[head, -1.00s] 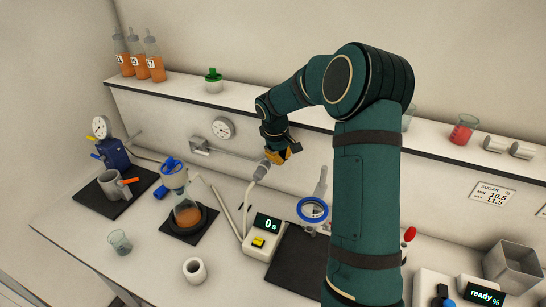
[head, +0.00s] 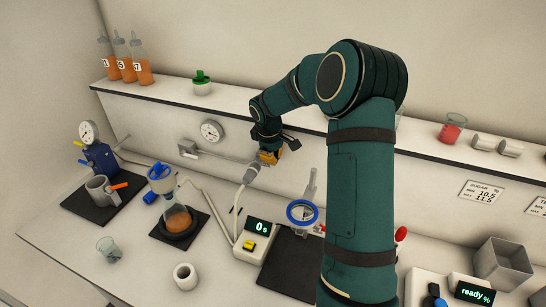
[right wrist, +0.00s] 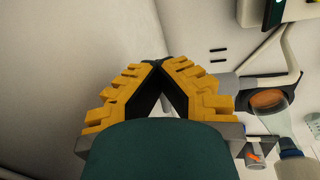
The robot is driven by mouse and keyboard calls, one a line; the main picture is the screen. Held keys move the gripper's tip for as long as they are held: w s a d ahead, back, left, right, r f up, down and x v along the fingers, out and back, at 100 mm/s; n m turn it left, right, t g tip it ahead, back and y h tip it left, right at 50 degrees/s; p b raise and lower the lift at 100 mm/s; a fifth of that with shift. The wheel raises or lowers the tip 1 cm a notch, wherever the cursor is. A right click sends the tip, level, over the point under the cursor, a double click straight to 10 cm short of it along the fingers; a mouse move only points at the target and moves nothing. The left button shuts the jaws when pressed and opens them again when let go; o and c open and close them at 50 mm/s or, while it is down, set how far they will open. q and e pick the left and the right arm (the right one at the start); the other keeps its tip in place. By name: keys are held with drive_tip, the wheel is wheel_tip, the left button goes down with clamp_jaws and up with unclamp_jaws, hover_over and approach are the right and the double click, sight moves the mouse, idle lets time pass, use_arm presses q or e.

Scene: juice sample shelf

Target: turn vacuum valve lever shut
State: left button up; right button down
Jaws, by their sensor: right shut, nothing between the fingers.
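My right gripper (head: 268,158) is in front of the back wall, beside the upper end of the pale hose fitting (head: 250,172). In the right wrist view, the yellow fingers of my right gripper (right wrist: 160,66) meet at the tips with nothing between them. I cannot tell if it touches the fitting or pipe. A grey pipe (head: 222,156) runs along the wall to a grey bracket-like part (head: 188,148). I cannot pick out the vacuum valve lever for certain. A blue pump-like unit (head: 101,157) with a gauge and small coloured handles stands at the left. My left gripper is not in view.
A flask (head: 177,219) of orange liquid stands on a dark mat. Near it are a timer box (head: 258,238), a white cup (head: 185,276) and a clear beaker (head: 109,248). A shelf (head: 230,103) runs above. My right arm hides the bench's middle right.

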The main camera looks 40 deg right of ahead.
drive_tip(key=c, duration=1)
unclamp_jaws()
drive_tip(key=shift+s+f, duration=0.1)
drive_tip(key=shift+f, duration=0.2)
drive_tip(key=shift+r, duration=0.1)
drive_tip(key=shift+r, duration=0.1)
